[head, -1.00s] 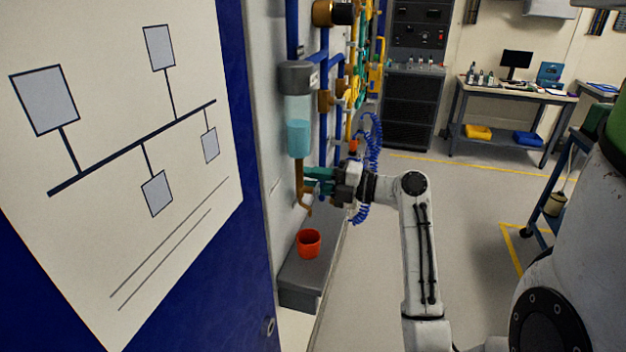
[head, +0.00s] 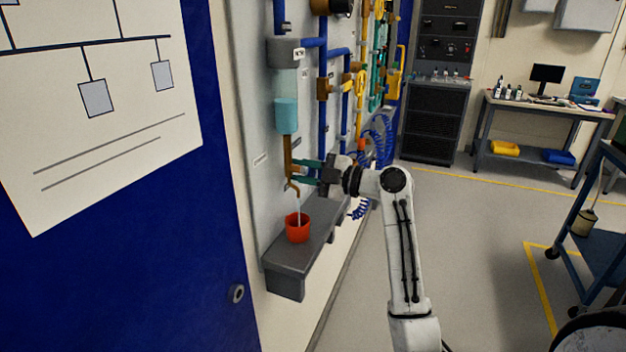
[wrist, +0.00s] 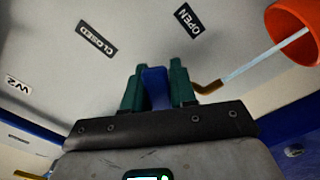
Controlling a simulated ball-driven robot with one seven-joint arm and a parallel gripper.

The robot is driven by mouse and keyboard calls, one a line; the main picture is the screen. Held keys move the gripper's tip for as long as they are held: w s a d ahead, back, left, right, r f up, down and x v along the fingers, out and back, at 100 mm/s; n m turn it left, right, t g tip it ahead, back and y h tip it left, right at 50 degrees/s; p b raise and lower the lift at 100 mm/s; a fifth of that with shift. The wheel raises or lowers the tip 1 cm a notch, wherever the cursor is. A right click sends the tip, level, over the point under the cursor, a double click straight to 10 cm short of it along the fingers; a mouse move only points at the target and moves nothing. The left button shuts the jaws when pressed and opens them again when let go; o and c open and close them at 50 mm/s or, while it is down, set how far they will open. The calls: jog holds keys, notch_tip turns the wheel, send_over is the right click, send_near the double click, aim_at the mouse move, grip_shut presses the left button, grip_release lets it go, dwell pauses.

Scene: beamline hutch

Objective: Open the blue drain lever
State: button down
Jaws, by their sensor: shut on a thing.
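The blue drain lever (wrist: 156,88) sits between the two green fingers of my gripper (wrist: 155,80) in the wrist view, and the gripper is shut on it. In the head view my gripper (head: 308,170) is at the brown drain spout (head: 290,172) under the clear bowl (head: 287,113); the lever is hidden there. The lever's tip points between the CLOSED label (wrist: 96,40) and the OPEN label (wrist: 188,20), nearer OPEN. A thin stream of water (head: 299,206) runs from the spout into the red cup (head: 297,229).
The cup stands on a grey ledge (head: 283,262) along the wall panel. Blue pipes (head: 323,120) and a coiled blue hose (head: 380,140) are behind my gripper. A blue door (head: 130,270) is at the near left. The floor to the right is clear up to a blue cart (head: 600,220).

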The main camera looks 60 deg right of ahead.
jog(key=m, duration=0.1)
jog(key=f+m, duration=0.1)
jog(key=m, duration=0.1)
jog(key=shift+a+b, duration=0.4)
jog(key=m, duration=0.2)
jog(key=shift+a+f+m, duration=0.25)
jog(key=shift+a+m, duration=0.05)
jog(key=shift+a, duration=0.1)
jog(key=m, duration=0.2)
jog(key=a+m+p, duration=0.1)
jog(key=m, duration=0.1)
jog(key=a+m+p, duration=0.1)
jog(key=m, duration=0.1)
jog(key=shift+s+f, duration=0.15)
jog(key=shift+f, duration=0.15)
jog(key=c, duration=1)
grip_release()
jog(key=s+b, duration=0.1)
jog(key=s, duration=0.9)
jog(key=shift+s+d, duration=0.4)
